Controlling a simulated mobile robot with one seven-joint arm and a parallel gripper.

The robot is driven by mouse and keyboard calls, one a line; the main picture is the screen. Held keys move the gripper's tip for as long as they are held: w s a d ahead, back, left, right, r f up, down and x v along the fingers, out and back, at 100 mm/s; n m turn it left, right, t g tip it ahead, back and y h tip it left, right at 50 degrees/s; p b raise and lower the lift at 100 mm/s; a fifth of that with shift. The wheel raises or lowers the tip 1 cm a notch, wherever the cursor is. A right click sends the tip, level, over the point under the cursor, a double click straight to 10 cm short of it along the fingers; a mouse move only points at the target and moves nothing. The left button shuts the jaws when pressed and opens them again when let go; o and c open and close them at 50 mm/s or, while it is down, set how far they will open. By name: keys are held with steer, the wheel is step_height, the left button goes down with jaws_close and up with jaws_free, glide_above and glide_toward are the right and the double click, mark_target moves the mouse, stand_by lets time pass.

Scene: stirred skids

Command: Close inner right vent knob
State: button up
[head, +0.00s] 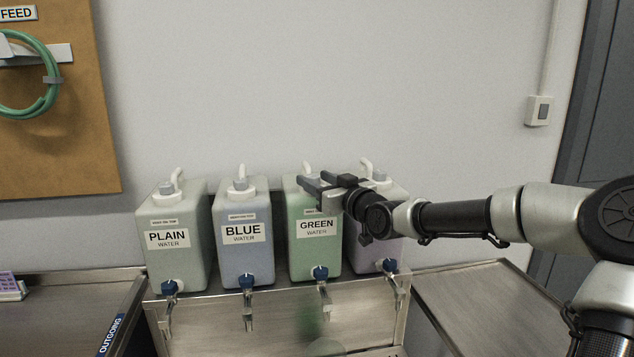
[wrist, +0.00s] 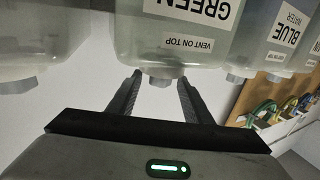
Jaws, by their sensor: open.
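The green water jug (head: 312,257) stands third from the left, inner right in the row. Its vent knob is hidden behind my gripper (head: 312,178) in the head view. In the wrist view, which is upside down, a grey knob (wrist: 163,81) on the green jug's cap (wrist: 160,69) shows between the fingertips of my open gripper (wrist: 160,80). The fingers lie on either side of it with gaps; contact cannot be told. A white spout (head: 307,166) rises behind the fingers.
The blue jug (head: 246,265) and plain jug (head: 178,262) stand to the left, with their own top knobs. A purple jug (head: 372,254) stands right, partly behind my arm. All sit on a metal stand (head: 222,312) with blue-handled taps. The wall is behind.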

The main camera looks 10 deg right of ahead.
steer(key=shift+w, duration=0.1)
steer(key=c, duration=1.1)
steer(key=shift+a+f, duration=0.1)
